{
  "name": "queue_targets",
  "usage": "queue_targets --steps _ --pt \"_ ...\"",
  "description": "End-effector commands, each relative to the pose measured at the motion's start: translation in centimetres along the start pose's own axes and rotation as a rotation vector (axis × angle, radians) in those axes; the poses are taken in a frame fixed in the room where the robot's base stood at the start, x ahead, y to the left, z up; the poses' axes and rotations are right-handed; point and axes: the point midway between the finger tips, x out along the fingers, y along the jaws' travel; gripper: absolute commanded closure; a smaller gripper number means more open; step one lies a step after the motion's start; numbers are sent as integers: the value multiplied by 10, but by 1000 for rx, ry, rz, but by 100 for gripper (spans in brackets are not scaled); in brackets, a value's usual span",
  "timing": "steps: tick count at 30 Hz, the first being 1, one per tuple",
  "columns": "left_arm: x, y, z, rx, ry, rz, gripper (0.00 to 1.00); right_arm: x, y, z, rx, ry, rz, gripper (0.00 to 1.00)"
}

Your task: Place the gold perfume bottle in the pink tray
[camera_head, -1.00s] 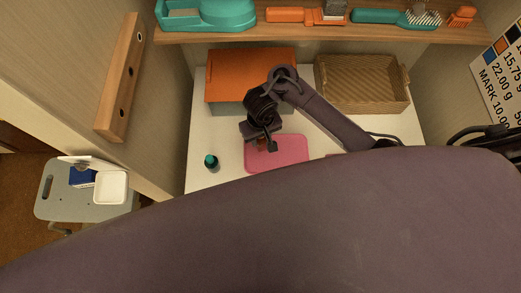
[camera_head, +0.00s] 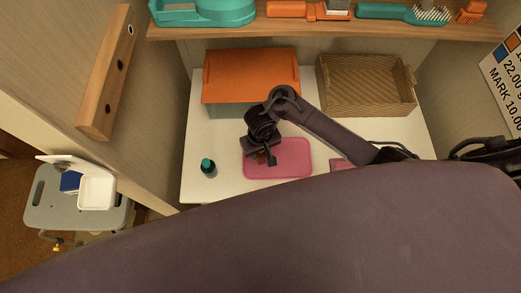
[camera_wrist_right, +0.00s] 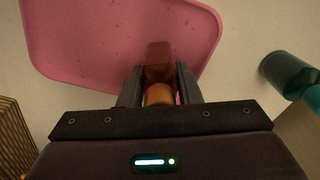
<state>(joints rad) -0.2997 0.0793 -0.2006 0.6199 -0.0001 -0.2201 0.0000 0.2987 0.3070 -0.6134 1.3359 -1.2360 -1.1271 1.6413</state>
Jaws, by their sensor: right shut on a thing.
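The pink tray (camera_head: 295,158) lies flat on the white tabletop in the head view and fills the upper left of the right wrist view (camera_wrist_right: 90,40). My right gripper (camera_head: 267,157) is over the tray's left part. It is shut on the gold perfume bottle (camera_wrist_right: 159,70), which shows amber with an orange-gold end between the fingers in the wrist view (camera_wrist_right: 160,85). In the head view only a small reddish bit of the bottle (camera_head: 261,157) shows beside the fingers. I cannot tell whether the bottle touches the tray. My left gripper is not in view.
A dark teal bottle (camera_head: 208,169) stands left of the tray. An orange-lidded box (camera_head: 250,75) and a wicker basket (camera_head: 368,85) are behind. A wooden shelf (camera_head: 330,28) with brushes hangs above.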

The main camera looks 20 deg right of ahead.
Motion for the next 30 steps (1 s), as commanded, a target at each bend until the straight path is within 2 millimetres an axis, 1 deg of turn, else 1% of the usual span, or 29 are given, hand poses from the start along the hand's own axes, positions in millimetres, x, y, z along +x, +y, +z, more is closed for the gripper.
queue_targets --steps 1,2,6,7,14,17,20,23,26,27,30 --pt "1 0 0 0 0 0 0 2 0 0 0 -1 0 100" --pt "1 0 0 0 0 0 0 3 0 1 -1 -2 0 68" --pt "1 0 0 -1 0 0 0 2 0 0 -1 -1 0 50" --pt "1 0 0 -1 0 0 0 2 0 0 -1 -1 0 48" --pt "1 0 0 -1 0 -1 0 2 0 0 -1 -1 0 48" --pt "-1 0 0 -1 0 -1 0 -2 0 0 0 0 0 48" --pt "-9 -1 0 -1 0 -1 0 -15 -1 0 0 1 -2 48" --pt "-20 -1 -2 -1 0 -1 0 -36 -1 0 -1 1 -2 48" --pt "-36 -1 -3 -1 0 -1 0 -62 -1 -1 0 2 -3 48" --pt "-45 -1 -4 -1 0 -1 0 -73 -1 0 0 1 -2 48" --pt "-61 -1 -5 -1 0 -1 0 -92 0 0 -1 -1 0 48"
